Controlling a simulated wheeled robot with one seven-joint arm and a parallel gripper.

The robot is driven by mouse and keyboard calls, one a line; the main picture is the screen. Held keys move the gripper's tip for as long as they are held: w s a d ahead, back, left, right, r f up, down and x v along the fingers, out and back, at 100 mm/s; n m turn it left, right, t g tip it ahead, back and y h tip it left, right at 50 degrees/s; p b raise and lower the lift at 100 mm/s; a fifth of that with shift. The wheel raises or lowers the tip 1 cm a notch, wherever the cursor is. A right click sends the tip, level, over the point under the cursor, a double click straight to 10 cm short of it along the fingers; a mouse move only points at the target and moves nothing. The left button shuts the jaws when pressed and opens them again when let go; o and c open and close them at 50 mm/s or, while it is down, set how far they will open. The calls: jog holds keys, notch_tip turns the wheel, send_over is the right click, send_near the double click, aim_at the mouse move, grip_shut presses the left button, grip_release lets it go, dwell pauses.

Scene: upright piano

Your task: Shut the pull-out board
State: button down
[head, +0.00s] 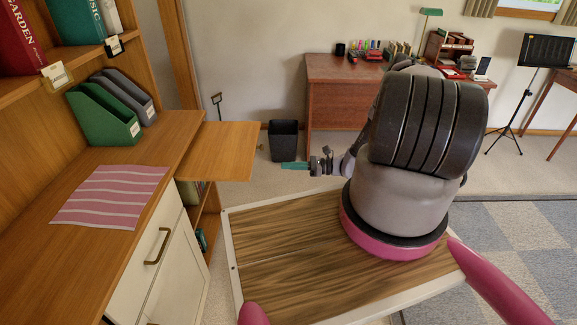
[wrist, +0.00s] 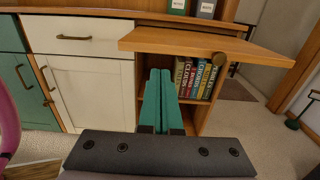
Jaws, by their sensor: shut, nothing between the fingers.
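The pull-out board (head: 222,152) is a flat wooden leaf sticking out from the cabinet, under its top. In the wrist view the fingers (wrist: 160,72) are together and empty, pointing at the cabinet and appearing below the board.
The wooden cabinet (head: 100,250) has a striped pink cloth (head: 110,196) and file holders (head: 103,113) on top. Books (wrist: 195,77) stand on the shelf below the board. A dark bin (head: 283,140) and a desk (head: 345,80) stand beyond.

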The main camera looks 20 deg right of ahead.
jog(key=x, duration=1)
jog(key=shift+a, duration=0.2)
jog(key=shift+w, duration=0.1)
